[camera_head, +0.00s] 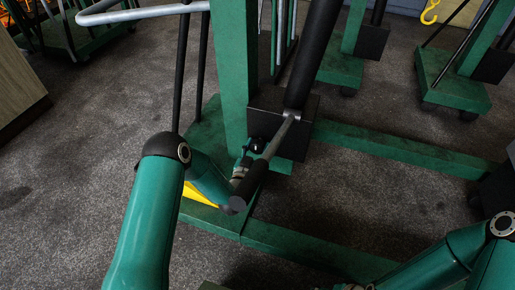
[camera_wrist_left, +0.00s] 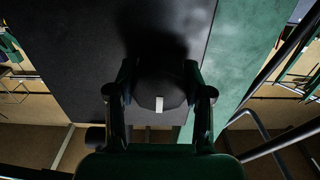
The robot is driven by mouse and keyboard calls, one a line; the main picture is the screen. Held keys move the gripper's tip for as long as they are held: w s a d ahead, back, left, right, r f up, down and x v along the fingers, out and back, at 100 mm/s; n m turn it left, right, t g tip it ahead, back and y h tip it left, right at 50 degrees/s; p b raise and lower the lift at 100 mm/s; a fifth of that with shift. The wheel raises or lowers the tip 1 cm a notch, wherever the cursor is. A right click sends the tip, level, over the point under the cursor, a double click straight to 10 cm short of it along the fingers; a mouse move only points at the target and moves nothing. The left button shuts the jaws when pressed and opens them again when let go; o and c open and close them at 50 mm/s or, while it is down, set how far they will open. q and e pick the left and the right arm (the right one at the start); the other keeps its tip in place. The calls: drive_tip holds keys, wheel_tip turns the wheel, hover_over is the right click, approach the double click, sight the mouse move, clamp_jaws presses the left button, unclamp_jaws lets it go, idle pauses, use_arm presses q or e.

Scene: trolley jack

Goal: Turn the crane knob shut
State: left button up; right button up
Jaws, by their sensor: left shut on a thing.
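The green crane (camera_head: 232,70) stands on the floor with a dark pump block (camera_head: 290,122) at the foot of its mast. The knob is a dark round piece with a white mark (camera_wrist_left: 159,104) in the left wrist view, in front of the dark block face. In the head view it shows as a small black shape (camera_head: 257,145) beside the block. My left gripper (camera_head: 247,157) reaches it from the left, partly hidden behind the pump handle. In the left wrist view its two fingers (camera_wrist_left: 161,84) are shut on either side of the knob. My right arm enters at lower right; its gripper is out of view.
The pump handle (camera_head: 264,165) with its black grip slants close in front of my left gripper. The black cylinder (camera_head: 314,52) rises above the block. Green base legs (camera_head: 400,150) run to the right. Other green cranes (camera_head: 452,92) stand behind. Bare floor (camera_head: 95,150) lies left.

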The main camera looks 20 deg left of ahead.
use_arm(q)
drive_tip(key=shift+a+f, duration=0.1)
drive_tip(key=shift+f, duration=0.05)
drive_tip(key=o, duration=1.2)
drive_tip(key=shift+c, duration=0.2)
drive_tip(key=shift+s, duration=0.1)
drive_tip(key=s, duration=1.2)
drive_tip(key=shift+a, duration=0.15)
